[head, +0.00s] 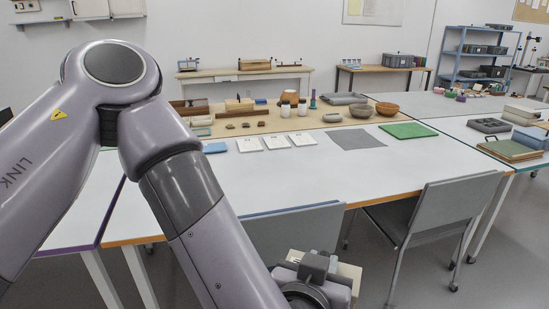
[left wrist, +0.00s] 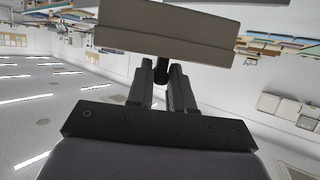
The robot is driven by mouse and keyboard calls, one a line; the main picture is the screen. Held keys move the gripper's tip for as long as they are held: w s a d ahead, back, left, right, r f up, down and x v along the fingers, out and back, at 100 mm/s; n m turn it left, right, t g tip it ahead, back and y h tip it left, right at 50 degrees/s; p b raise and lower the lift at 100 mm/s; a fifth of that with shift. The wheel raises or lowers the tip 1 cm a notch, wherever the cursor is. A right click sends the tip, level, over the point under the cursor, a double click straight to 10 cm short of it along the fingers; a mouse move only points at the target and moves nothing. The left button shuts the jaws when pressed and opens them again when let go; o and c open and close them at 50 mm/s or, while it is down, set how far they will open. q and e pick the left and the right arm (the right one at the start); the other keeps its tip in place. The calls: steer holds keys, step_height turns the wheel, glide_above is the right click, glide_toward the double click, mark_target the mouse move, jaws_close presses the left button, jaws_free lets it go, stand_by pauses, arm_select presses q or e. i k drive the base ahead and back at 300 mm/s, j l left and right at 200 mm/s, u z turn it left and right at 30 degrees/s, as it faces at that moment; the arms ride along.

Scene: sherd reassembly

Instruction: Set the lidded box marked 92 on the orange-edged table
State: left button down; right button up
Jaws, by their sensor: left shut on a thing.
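My left gripper (head: 312,268) is low in the head view, in front of the table's near edge. It is shut on a beige-grey box (head: 349,274), which the gripper partly hides. In the left wrist view the fingers (left wrist: 162,75) hold the box (left wrist: 165,32) by a small dark part on its near side. No number can be read on it. The orange-edged table (head: 270,186) has a white top and stands beyond the gripper; its near part is bare. My right gripper is not in view.
Two grey chairs (head: 432,222) stand at the near edge. White cards (head: 276,142), a blue block (head: 215,147), a grey mat (head: 357,138) and a green mat (head: 408,130) lie farther back. Bowls and pottery stand on a tan sheet (head: 250,118). A purple-edged table (head: 85,210) adjoins left.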

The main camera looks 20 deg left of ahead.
mark_target(361, 180)
steer(key=i+l+u, duration=0.1)
steer(key=u, duration=0.7)
steer(key=i+l, duration=0.8)
steer(key=l, duration=0.25)
steer(key=i+l, duration=0.35)
steer(key=l, duration=0.15)
steer(key=i+l, duration=0.4)
steer(key=l, duration=0.15)
steer(key=i+l, duration=0.4)
steer(key=l, duration=0.1)
